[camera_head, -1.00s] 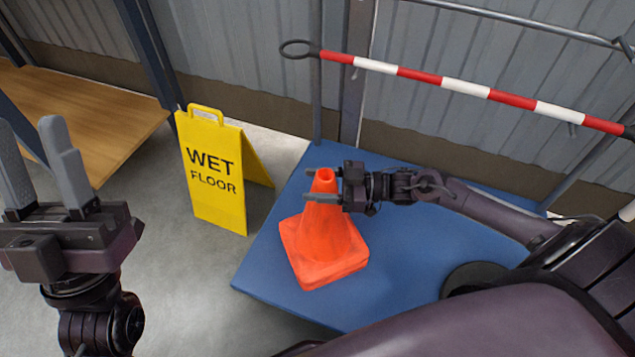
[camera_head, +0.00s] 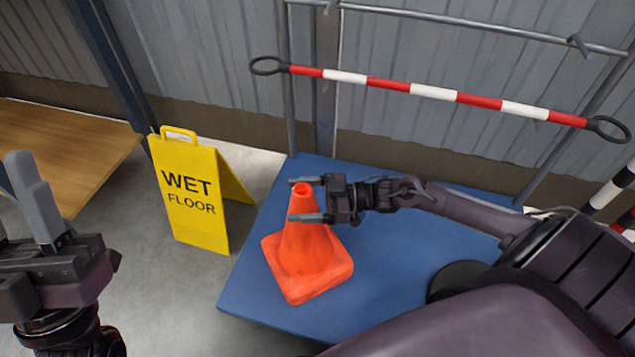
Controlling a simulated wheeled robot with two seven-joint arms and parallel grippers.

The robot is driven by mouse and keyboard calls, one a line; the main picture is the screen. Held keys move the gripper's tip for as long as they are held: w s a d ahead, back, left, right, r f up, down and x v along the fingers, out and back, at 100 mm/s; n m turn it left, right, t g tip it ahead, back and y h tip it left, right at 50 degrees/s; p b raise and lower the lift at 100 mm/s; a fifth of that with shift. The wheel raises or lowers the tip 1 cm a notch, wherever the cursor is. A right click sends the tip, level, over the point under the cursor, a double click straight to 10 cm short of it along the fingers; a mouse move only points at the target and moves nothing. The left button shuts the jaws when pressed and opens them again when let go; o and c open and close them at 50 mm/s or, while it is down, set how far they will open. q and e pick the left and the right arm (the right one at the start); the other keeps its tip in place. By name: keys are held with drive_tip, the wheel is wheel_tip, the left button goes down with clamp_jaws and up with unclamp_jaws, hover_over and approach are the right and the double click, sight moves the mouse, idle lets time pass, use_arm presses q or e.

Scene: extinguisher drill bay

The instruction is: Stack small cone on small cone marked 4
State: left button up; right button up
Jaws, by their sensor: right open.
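An orange cone (camera_head: 303,258) stands upright on a blue platform (camera_head: 390,270) in the head view. I see no number on it, and I cannot tell whether it is one cone or stacked cones. No separate second cone is in view. My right gripper (camera_head: 294,200) is open at the cone's top, with one finger on the far side and one on the near side. I cannot tell whether the fingers touch it. My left gripper (camera_head: 12,200) is at the left edge, fingers up, open and empty, partly cut off by the frame.
A yellow wet floor sign (camera_head: 193,195) stands on the floor left of the platform. A wooden surface (camera_head: 60,150) is at the far left. A red-and-white bar (camera_head: 435,92) runs behind the platform, before a corrugated wall. The platform right of the cone is partly under my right arm.

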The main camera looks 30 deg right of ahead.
use_arm(q)
drive_tip(key=w+d+f+g+y+p, duration=0.1)
drive_tip(key=w+d+f+g+y, duration=0.1)
drive_tip(key=w+f+g, duration=0.3)
drive_tip(key=shift+w+d+f+n+y, duration=0.35)
drive_tip(key=shift+w+f+y, duration=0.3)
drive_tip(key=shift+f, duration=1.25)
use_arm(e)
drive_tip(key=v, duration=0.6)
drive_tip(key=shift+d, duration=0.35)
use_arm(q)
drive_tip(key=shift+s, duration=0.1)
use_arm(e)
drive_tip(key=shift+s, duration=0.15)
